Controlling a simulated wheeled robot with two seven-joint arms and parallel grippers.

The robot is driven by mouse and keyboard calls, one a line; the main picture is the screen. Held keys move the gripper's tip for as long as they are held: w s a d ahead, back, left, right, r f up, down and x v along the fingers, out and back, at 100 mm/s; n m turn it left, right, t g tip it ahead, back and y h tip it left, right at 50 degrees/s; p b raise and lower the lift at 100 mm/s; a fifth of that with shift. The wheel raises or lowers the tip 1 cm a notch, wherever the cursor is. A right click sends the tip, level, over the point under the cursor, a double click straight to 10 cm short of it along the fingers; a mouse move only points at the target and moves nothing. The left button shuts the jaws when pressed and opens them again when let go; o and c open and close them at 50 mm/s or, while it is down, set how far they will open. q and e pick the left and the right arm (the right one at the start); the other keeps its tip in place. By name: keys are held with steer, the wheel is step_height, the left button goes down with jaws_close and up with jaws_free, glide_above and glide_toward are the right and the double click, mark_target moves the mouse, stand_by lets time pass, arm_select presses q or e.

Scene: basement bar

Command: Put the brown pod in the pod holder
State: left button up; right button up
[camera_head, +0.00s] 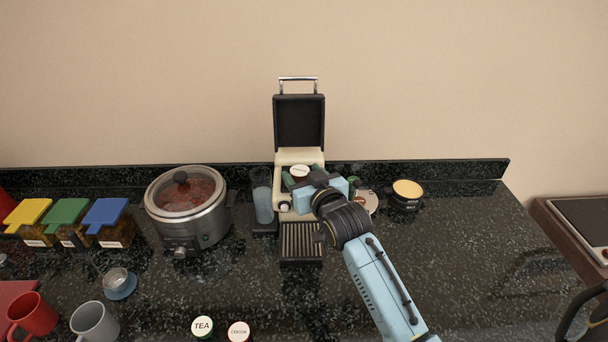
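The pod machine (299,158) is cream and black, with its black lid (299,122) raised upright. A round white-topped pod (299,170) with dark sides shows in the machine's open upper part, where the pod holder is mostly hidden. Its side colour is too small to be sure of. My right gripper (296,181) is at the machine's open top, right by this pod. Whether its fingers touch the pod or are apart from it, I cannot tell. My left gripper is out of view.
A slow cooker (187,212) stands left of the machine. A small pan (406,194) and a white-topped round item (367,201) sit to its right. Tea (203,327) and cocoa (239,331) containers stand in front. Mugs (95,322) are front left. The right counter is clear.

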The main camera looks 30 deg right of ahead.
steer(key=shift+o, duration=0.2)
steer(key=shift+r, duration=0.1)
steer(key=shift+s+r, duration=0.1)
steer(key=shift+s, duration=0.05)
steer(key=s+r, duration=0.1)
steer(key=s, duration=1)
steer(key=shift+s+a+r+b, duration=0.25)
steer(key=shift+a+r+b, duration=0.1)
steer(key=shift+a+b, duration=0.1)
steer(key=shift+c, duration=0.2)
stand_by(0.4)
